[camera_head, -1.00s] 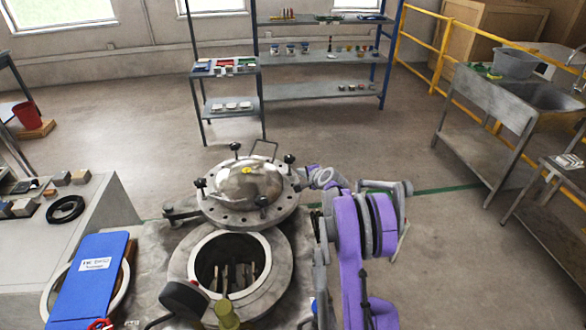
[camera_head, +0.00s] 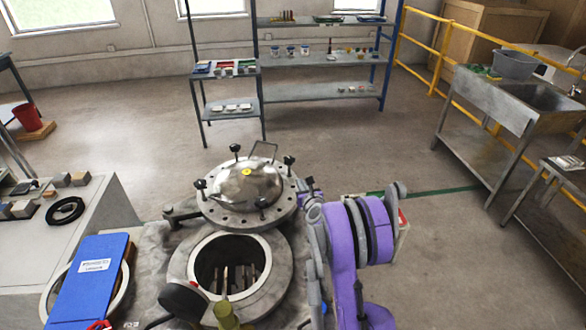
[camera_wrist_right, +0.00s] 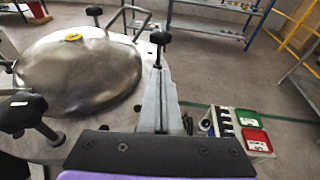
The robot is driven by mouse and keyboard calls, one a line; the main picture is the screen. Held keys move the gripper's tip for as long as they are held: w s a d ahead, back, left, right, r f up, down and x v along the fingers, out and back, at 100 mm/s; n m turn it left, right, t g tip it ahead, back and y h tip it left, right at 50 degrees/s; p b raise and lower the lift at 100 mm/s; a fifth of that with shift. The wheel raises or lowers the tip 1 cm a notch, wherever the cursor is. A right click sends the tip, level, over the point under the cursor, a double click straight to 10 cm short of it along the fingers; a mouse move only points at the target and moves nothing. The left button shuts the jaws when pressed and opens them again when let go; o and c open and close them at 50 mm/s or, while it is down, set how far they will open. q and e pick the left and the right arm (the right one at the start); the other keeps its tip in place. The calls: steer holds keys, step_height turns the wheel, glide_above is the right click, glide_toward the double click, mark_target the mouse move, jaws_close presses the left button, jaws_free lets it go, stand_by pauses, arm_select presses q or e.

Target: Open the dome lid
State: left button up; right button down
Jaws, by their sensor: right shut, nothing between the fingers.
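The dome lid (camera_head: 240,187), shiny metal with a yellow spot on top and black-knobbed clamps around its flange, lies swung aside behind the vessel. The vessel mouth (camera_head: 222,240) is uncovered, with dark bars inside. A wire loop handle (camera_head: 264,150) stands at the lid's far edge. My right gripper (camera_head: 308,184) is at the lid's right rim, partly hidden by my purple arm. In the right wrist view my shut, empty gripper (camera_wrist_right: 163,98) is just right of the lid (camera_wrist_right: 80,72), beside a black clamp knob; contact cannot be told. My left gripper is out of view.
A blue board (camera_head: 88,285) lies left of the vessel. A control box with green and red buttons (camera_wrist_right: 257,140) stands right of my gripper. Shelves (camera_head: 320,90) stand at the back, a sink (camera_head: 540,96) at the right. The floor between is clear.

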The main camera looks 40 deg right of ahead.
mark_target(290, 164)
steer(key=x, duration=0.3)
steer(key=p+x, duration=0.1)
steer(key=x, duration=0.3)
steer(key=r+p+x, duration=0.1)
steer(key=x, duration=0.3)
steer(key=shift+w+r, duration=0.1)
steer(key=shift+w, duration=0.1)
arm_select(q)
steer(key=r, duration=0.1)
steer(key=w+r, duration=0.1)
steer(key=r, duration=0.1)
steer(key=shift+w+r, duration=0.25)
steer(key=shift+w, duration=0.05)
arm_select(e)
steer(key=shift+d, duration=0.1)
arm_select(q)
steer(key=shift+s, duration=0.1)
arm_select(e)
steer(key=shift+s, duration=0.1)
